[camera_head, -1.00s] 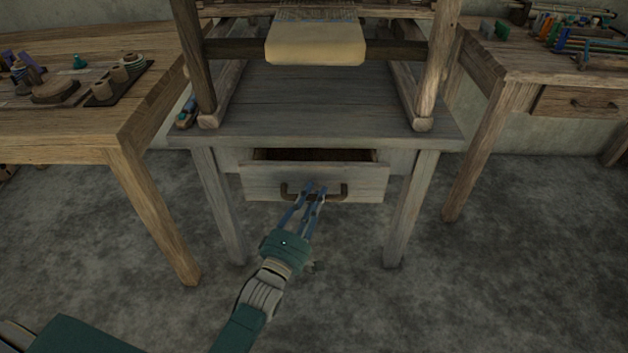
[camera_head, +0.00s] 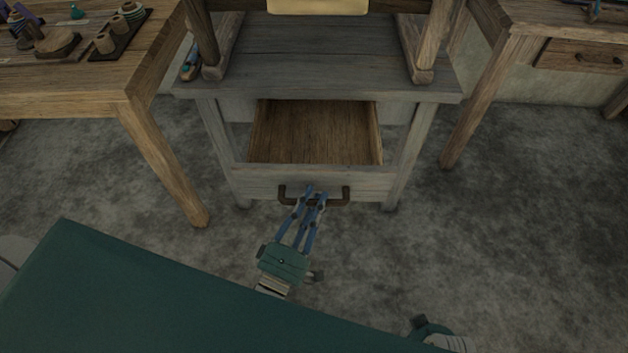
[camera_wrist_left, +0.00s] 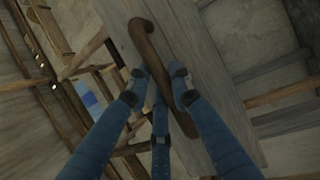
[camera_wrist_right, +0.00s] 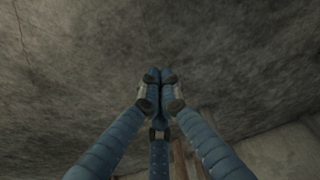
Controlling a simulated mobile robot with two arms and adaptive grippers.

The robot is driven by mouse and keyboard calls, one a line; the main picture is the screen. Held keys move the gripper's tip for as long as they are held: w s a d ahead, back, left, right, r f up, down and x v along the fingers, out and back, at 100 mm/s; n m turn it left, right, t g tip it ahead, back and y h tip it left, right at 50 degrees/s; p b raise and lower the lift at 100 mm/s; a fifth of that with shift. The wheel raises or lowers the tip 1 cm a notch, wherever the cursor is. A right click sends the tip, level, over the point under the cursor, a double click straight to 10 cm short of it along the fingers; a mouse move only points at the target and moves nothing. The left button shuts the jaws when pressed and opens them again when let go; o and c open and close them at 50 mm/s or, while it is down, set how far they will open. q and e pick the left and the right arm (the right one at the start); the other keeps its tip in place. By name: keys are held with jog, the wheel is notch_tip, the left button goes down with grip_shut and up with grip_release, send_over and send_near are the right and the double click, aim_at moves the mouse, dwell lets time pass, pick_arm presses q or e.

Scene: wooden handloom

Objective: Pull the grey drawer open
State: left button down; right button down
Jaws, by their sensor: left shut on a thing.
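The grey drawer (camera_head: 362,180) sits under the grey loom table and is pulled well out, with its bare brown inside showing empty. Its dark curved handle (camera_head: 338,202) is on the front panel. My left gripper (camera_head: 315,192) is shut on this handle, in front of the drawer. In the left wrist view the handle (camera_wrist_left: 158,48) runs between the blue fingers, against the grey front panel. My right gripper (camera_wrist_right: 160,78) is shut and empty, with only floor beyond its fingertips. Its fingers are not visible in the head view.
The loom table (camera_head: 315,60) has legs on both sides of the drawer. A wooden table (camera_head: 60,92) with spools stands at left. Another table (camera_head: 530,15) with a closed brown drawer (camera_head: 580,58) stands at right. Floor (camera_head: 510,240) at right is clear.

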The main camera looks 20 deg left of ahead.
pick_arm(q)
jog(key=shift+s+d+f, duration=0.1)
jog(key=shift+s+f, duration=0.05)
jog(key=shift+s, duration=0.45)
pick_arm(e)
jog(key=shift+s+f, duration=0.25)
jog(key=shift+f, duration=0.35)
pick_arm(q)
jog(key=c, duration=1.5)
grip_release()
jog(key=shift+c, duration=0.2)
jog(key=v, duration=1.2)
